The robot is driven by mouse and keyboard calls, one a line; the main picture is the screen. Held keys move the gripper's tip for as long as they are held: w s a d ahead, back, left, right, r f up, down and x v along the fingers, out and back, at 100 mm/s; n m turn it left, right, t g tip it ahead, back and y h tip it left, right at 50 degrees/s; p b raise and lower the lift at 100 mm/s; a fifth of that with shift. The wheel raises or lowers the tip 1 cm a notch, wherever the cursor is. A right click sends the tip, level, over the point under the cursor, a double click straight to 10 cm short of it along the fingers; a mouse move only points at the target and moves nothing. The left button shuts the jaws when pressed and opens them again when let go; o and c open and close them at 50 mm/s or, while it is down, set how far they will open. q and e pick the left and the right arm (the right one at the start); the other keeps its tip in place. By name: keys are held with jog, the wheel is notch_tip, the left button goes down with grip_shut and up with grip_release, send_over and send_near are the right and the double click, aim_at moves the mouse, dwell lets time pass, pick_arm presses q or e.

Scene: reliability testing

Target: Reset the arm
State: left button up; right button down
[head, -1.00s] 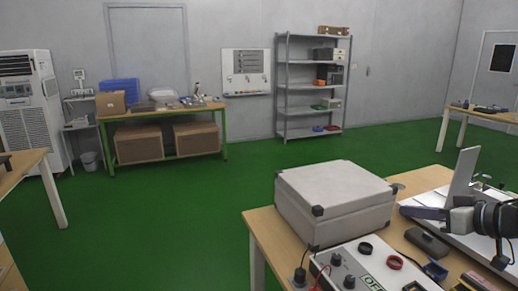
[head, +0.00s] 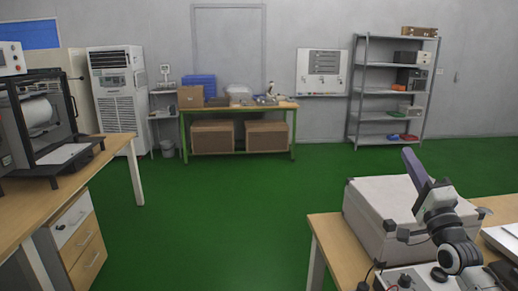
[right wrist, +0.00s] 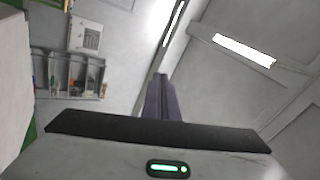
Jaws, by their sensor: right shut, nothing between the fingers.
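My right gripper (head: 412,160) is at the right of the head view, raised above the bench with its fingers pointing up. Its fingers are together with nothing between them, and it overlaps the white case (head: 370,215) in the picture. In the right wrist view the closed fingers (right wrist: 161,95) stand against the grey wall and ceiling, clear of any object. My left gripper is in neither view.
The right bench (head: 328,232) carries the case and a white control box (head: 398,280). A left bench (head: 105,160) holds a dark machine (head: 40,125). The green floor (head: 235,225) between the benches is clear. Shelves (head: 392,98) stand at the back wall.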

jog(key=w+f+n+g+h, duration=0.35)
jog(key=f+n+g, duration=0.35)
jog(key=f+n, duration=0.85)
jog(key=s+a+f+g+y, duration=0.1)
jog(key=s+a+f, duration=0.2)
jog(key=f, duration=0.3)
jog(key=s+a+f+n+g+y, duration=0.1)
jog(key=s+a+f, duration=0.1)
jog(key=s+f, duration=0.3)
jog(key=s+a+f+n+g+y, duration=0.1)
jog(key=s+a+f, duration=0.2)
jog(key=f, duration=0.4)
jog(key=shift+s+a+f, duration=0.15)
jog(key=shift+s+a, duration=0.2)
jog(key=shift+s, duration=0.15)
jog(key=s+a+f+g, duration=0.1)
jog(key=s+a+f, duration=0.3)
jog(key=s, duration=0.6)
jog(key=s+a+f+g+y, duration=0.1)
jog(key=s+a+f, duration=0.3)
jog(key=s, duration=0.7)
jog(key=s+a+f+g+y, duration=0.1)
jog(key=s+a+f+g, duration=0.2)
jog(key=s+f, duration=0.4)
jog(key=s+a, duration=0.1)
jog(key=s, duration=0.3)
jog(key=shift+s+f+m, duration=0.15)
jog(key=shift+f+m, duration=0.05)
jog(key=shift+m, duration=0.15)
